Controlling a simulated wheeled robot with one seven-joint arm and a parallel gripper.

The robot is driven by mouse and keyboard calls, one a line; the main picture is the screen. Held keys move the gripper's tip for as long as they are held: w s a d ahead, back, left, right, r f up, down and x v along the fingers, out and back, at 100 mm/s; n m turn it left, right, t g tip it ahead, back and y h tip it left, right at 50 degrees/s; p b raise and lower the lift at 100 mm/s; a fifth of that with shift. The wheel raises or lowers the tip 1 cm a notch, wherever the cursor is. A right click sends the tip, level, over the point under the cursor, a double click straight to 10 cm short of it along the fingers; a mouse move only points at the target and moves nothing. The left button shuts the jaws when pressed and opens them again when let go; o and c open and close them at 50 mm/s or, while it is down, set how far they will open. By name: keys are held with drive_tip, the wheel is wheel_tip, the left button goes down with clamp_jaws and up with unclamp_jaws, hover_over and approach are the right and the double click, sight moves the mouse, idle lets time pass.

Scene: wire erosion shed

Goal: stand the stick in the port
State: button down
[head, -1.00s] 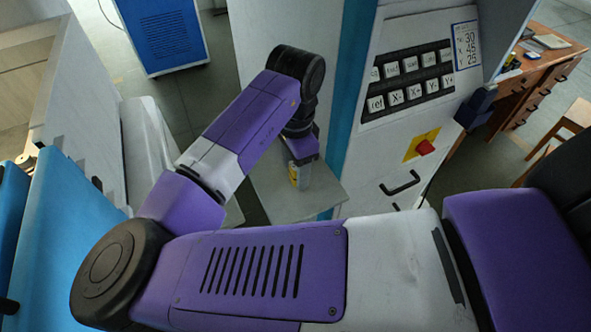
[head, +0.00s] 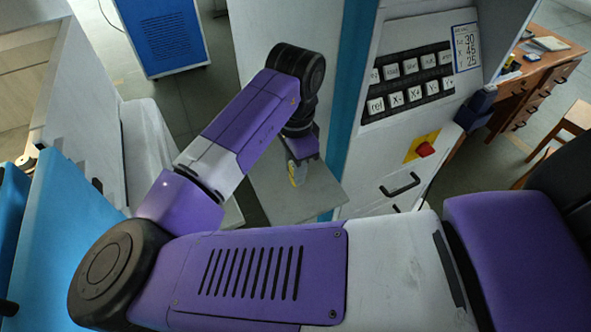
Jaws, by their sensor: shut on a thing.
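My gripper (head: 297,174) hangs beneath the purple wrist of my arm, over a small grey shelf. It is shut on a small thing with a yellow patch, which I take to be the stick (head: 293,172). Only a little of the stick shows between the fingers. Its lower end is too small and dark to tell whether it touches the shelf. I cannot make out the port in this view.
The grey shelf (head: 322,190) juts out beside the white machine cabinet. The cabinet carries a keypad (head: 411,84), a red knob (head: 426,150) and a black handle (head: 400,185). A blue panel (head: 75,235) stands at left, and a wooden desk (head: 541,70) at far right.

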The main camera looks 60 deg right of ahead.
wheel_tip(320, 180, up, 19)
drive_tip(key=shift+r+b, duration=0.15)
drive_tip(key=shift+b, duration=0.2)
